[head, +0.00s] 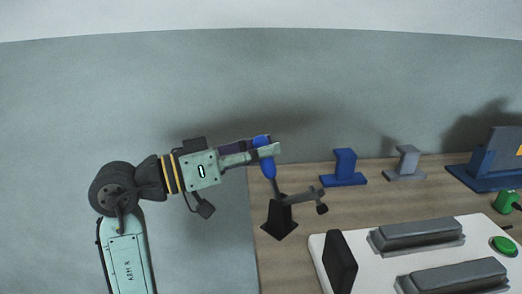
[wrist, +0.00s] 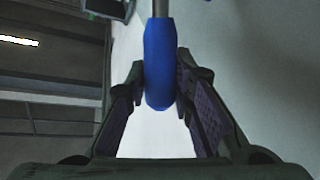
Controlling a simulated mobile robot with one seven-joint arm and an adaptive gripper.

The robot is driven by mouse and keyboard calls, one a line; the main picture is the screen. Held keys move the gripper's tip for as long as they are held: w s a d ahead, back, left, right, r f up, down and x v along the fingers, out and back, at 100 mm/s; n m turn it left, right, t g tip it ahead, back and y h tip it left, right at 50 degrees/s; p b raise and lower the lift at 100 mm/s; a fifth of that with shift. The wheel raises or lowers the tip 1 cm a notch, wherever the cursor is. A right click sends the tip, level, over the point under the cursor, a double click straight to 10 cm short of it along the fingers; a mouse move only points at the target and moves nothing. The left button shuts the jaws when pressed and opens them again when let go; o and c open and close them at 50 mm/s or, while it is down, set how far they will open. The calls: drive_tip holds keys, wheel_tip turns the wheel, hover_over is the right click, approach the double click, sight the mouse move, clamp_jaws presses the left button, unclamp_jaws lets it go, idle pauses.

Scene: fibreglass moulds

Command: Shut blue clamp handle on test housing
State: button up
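The blue clamp handle (head: 268,169) stands nearly upright, leaning a little left, above the black clamp base (head: 280,218) on the bench. The clamp's grey arm (head: 299,195) reaches right and ends in a dark pad (head: 321,208). My gripper (head: 268,150) comes from the left, at the upper part of the handle. In the wrist view the blue handle (wrist: 160,65) lies between the two fingertips of my gripper (wrist: 161,78), which appear to touch it on both sides. I cannot tell which part is the test housing.
A white plate (head: 355,270) with grey moulds (head: 420,234), a black upright panel (head: 340,262) and a green button (head: 503,245) stands right of the clamp. Blue (head: 344,168) and grey (head: 406,164) stands are behind. The wooden bench (head: 300,178) ends left of the clamp.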

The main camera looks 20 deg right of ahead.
drive_tip(key=o, duration=0.4)
drive_tip(key=shift+a, duration=0.1)
drive_tip(key=s+a, duration=0.1)
drive_tip(key=a, duration=1)
drive_tip(key=shift+a+f, duration=0.3)
drive_tip(key=shift+a, duration=0.1)
